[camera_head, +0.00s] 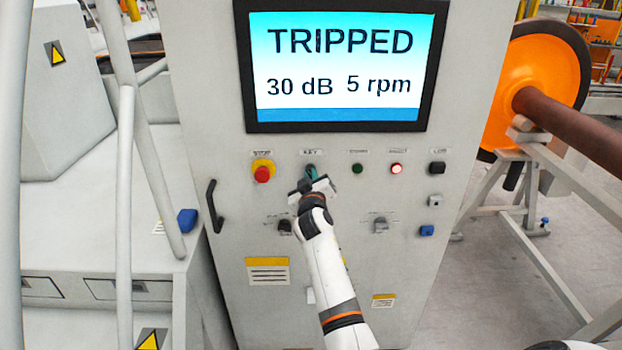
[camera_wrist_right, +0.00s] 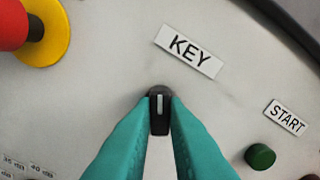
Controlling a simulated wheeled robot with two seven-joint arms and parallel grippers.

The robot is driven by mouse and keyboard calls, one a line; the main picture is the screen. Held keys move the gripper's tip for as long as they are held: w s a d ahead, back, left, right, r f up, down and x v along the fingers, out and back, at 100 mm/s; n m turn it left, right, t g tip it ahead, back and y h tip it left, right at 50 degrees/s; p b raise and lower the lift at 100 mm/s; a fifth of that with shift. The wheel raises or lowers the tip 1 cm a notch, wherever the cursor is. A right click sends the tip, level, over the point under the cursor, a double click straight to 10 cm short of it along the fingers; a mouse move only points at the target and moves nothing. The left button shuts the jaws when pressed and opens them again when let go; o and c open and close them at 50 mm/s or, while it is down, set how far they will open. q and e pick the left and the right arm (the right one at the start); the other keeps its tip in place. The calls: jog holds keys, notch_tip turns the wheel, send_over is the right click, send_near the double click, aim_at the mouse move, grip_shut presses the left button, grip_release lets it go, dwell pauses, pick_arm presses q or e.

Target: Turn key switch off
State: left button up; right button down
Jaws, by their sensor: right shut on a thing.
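The key switch (camera_wrist_right: 159,108) is a black knob with a white mark, below the KEY label (camera_wrist_right: 188,51) in the right wrist view. Its mark points nearly straight up in that view. The two teal fingers of my right gripper (camera_wrist_right: 159,118) are shut on the knob, one on each side. In the head view my right gripper (camera_head: 312,180) is at the panel under the KEY label and hides most of the switch. My left gripper is not in view.
The screen (camera_head: 342,68) reads TRIPPED, 30 dB, 5 rpm. A red emergency button (camera_head: 262,173) is left of the switch. A green START button (camera_wrist_right: 260,156) and a lit red button (camera_head: 396,169) are to the right. A black handle (camera_head: 214,206) sticks out at the left.

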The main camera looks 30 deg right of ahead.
jog(key=shift+r, duration=0.15)
jog(key=c, duration=1.5)
grip_release()
jog(key=shift+o, duration=0.3)
jog(key=shift+w, duration=0.1)
jog(key=b+v, duration=0.2)
jog(key=v, duration=1)
jog(key=shift+d, duration=0.15)
